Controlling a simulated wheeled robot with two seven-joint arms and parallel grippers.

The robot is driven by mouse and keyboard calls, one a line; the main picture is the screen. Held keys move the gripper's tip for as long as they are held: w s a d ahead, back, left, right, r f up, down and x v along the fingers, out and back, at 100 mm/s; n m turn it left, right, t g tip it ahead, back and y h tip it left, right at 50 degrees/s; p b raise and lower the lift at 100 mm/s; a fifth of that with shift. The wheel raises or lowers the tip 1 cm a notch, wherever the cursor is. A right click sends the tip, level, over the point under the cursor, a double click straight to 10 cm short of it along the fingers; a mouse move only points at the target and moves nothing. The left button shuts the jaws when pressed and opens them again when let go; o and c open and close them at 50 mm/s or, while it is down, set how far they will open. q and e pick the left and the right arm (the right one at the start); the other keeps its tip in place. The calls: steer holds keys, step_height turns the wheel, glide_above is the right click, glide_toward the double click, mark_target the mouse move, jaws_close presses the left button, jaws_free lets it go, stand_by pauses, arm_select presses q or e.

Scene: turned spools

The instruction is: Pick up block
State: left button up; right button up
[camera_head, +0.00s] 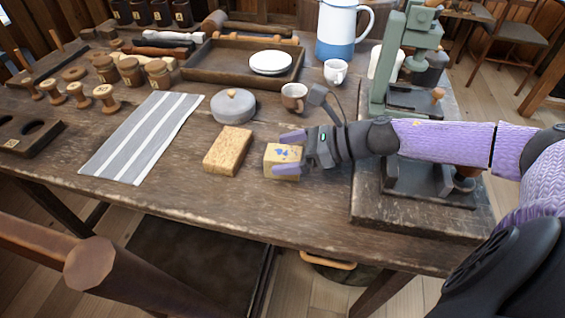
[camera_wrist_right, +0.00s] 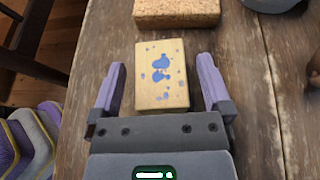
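The block (camera_head: 282,160) is a pale wooden cuboid with blue paint spots on top, lying on the wooden table. In the right wrist view the block (camera_wrist_right: 162,76) lies between the two purple fingers, with a gap on each side. My right gripper (camera_head: 289,153) reaches in from the right, low at the table, with its fingers open around the block. It also shows open in the right wrist view (camera_wrist_right: 160,85). I see no touch between fingers and block. My left gripper is not in view.
A cork-like brick (camera_head: 228,150) lies just left of the block. A grey lidded pot (camera_head: 233,105) and a brown cup (camera_head: 294,97) stand behind. A striped cloth (camera_head: 142,136) lies left. A green machine (camera_head: 402,75) stands at right.

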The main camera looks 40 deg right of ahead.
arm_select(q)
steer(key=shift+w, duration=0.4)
arm_select(e)
steer(key=c, duration=1.2)
